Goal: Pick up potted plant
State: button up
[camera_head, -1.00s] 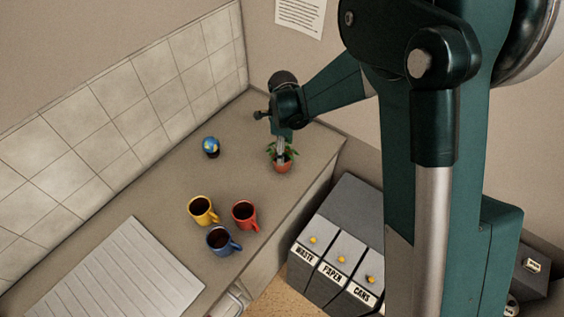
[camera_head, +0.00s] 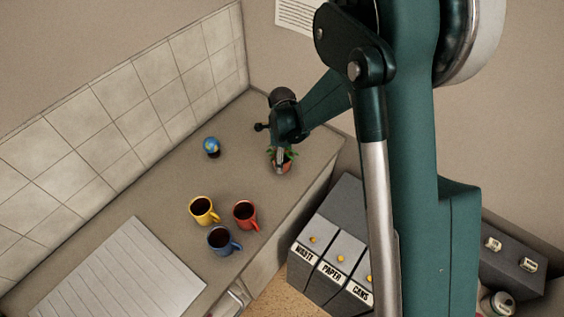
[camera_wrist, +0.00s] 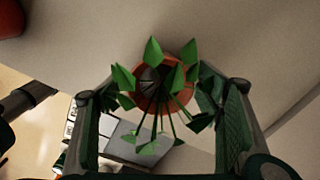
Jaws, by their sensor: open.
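The potted plant (camera_head: 283,167) is a small terracotta pot with green leaves, upright on the counter near its front right edge. My gripper (camera_head: 280,157) is lowered over it from above and hides part of the leaves in the head view. In the wrist view the plant (camera_wrist: 157,98) lies between the two spread fingers of my gripper (camera_wrist: 160,115), with leaves close to both fingers. I cannot tell whether any leaf touches them. The fingers are open and not closed on the pot.
A small globe (camera_head: 211,147) stands left of the plant. A yellow mug (camera_head: 202,211), a red mug (camera_head: 245,215) and a blue mug (camera_head: 222,241) stand nearer on the counter (camera_head: 160,200). Labelled bins (camera_head: 340,245) stand below the counter's right edge.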

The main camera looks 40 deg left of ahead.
dwell(0.4)
jog(key=c, duration=1.3)
jog(key=shift+r, duration=0.1)
jog(key=shift+r+b, duration=0.8)
jog(key=shift+r, duration=4.1)
